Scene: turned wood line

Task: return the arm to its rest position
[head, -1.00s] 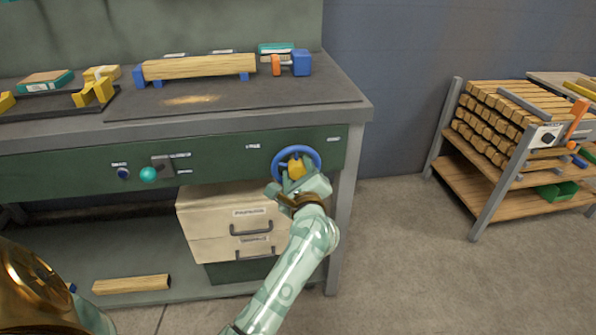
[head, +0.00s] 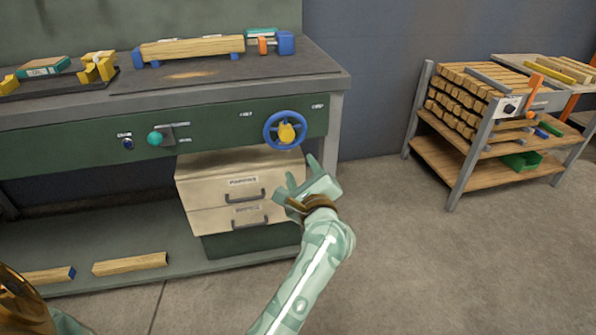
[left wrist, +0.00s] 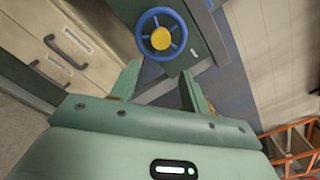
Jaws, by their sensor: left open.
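My left gripper (head: 300,172) is open and empty, in front of the bench and just below and to the right of the blue handwheel (head: 270,143). The handwheel has a yellow hub (head: 287,133) and sits on the green front panel of the bench. In the left wrist view the two fingers of the left gripper (left wrist: 160,76) stand apart, and the handwheel (left wrist: 145,42) shows beyond them, with a gap between. My right gripper is not in view.
A cream drawer unit (head: 215,194) with dark handles is under the bench, left of the gripper. A teal knob (head: 155,139) sticks out of the panel. A rack of wood blanks (head: 440,158) stands at the right. Open floor lies between bench and rack.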

